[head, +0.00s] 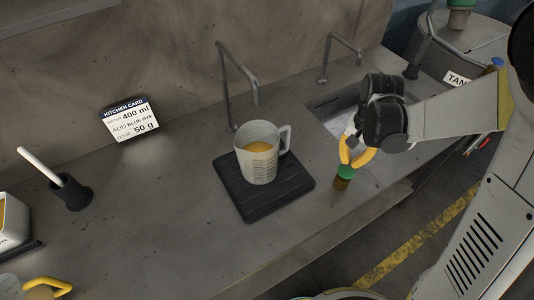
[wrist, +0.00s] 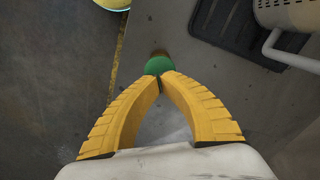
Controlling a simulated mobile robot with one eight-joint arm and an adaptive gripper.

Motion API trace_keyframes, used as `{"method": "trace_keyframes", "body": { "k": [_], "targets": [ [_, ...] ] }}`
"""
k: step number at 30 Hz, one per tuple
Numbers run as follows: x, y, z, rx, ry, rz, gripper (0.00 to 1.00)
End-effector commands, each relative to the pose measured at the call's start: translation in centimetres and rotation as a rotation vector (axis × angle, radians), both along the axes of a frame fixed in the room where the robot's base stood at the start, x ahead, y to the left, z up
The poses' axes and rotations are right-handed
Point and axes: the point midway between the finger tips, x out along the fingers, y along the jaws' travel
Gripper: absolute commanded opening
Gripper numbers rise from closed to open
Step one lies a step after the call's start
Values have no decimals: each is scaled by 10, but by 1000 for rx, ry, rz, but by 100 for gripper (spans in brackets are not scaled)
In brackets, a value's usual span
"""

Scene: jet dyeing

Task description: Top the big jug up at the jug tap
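The big jug (head: 258,163) is pale with measuring marks and stands upright on a black mat (head: 290,190). Yellowish contents show inside it. A grey tap (head: 225,85) arches from behind, its spout end above the jug; I see no stream from it. My gripper (head: 349,162) has yellow fingers, with tips together and nothing visible between them. The tips are at the top of a green knob on a brownish base (head: 344,175) near the counter's front edge. In the wrist view the green knob (wrist: 158,65) is just beyond the tips; I cannot tell if they press it.
A kitchen card (head: 131,119) reads water 400 ml, blue dye, 50 g. A second tap (head: 340,45) stands over a sink (head: 335,110), partly behind my gripper. A black holder with a white stick (head: 68,190) is at left. Counter between holder and mat is clear.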

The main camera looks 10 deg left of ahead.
Motion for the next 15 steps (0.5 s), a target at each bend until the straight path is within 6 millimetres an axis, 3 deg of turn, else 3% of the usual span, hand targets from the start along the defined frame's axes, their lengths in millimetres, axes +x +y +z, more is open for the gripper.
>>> {"method": "trace_keyframes", "body": {
  "k": [15],
  "targets": [
    [0, 0, -11, 0, 0, 0, 0]
  ]
}}
